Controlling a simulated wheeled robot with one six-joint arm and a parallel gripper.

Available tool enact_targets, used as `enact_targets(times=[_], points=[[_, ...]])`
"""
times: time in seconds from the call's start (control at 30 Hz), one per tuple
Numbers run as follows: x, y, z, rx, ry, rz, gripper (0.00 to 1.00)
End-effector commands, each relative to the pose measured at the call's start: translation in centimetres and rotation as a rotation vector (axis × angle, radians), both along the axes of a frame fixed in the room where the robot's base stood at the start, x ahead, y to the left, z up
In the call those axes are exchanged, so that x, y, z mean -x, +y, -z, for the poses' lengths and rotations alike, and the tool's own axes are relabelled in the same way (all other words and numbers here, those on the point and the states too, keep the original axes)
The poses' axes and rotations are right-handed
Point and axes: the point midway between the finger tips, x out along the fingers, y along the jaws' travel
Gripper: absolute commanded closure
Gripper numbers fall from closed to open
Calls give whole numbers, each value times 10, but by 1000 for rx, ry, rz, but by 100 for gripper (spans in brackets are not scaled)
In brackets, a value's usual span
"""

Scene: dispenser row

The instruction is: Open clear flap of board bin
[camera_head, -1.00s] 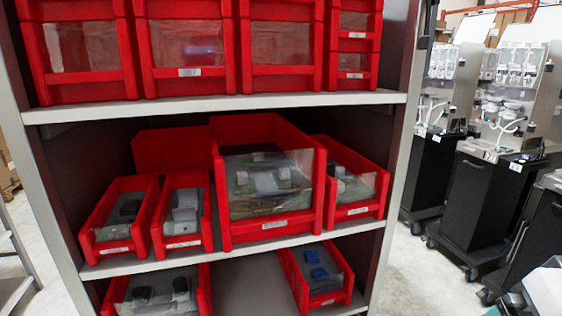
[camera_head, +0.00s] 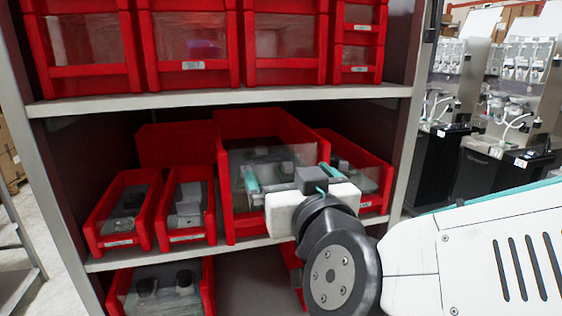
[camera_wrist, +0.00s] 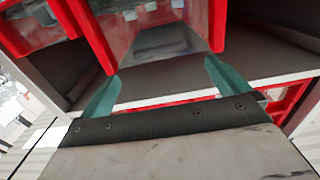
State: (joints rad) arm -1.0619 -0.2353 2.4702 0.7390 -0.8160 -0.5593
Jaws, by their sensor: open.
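The board bin (camera_head: 228,225) is the large red bin in the middle of the shelf, with a clear flap (camera_head: 236,165) across its front. Greenish boards with grey blocks show through the flap. My gripper (camera_head: 287,172) is open, its teal fingers spread in front of the bin, with no thing seen held between them. My wrist covers the bin's lower right front and label. In the wrist view, my gripper (camera_wrist: 162,68) has a finger on each side of a red-framed clear pane. I cannot tell whether the fingers touch the flap.
Smaller red bins stand left (camera_head: 187,238) and right (camera_head: 372,205) of the board bin. Closed red bins (camera_head: 190,72) line the shelf above (camera_head: 225,99). A lower bin (camera_head: 207,290) sits beneath. The rack's right post (camera_head: 408,150) is close to my arm.

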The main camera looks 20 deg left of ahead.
Motion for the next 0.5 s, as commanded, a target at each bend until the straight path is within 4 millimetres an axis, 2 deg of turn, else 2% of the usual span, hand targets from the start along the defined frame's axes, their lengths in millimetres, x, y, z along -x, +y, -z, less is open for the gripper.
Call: enact_targets(times=[0.3,0.5], points=[[-44,26,1,2,1,2,0],[-56,33,1,2,3,0,0]])
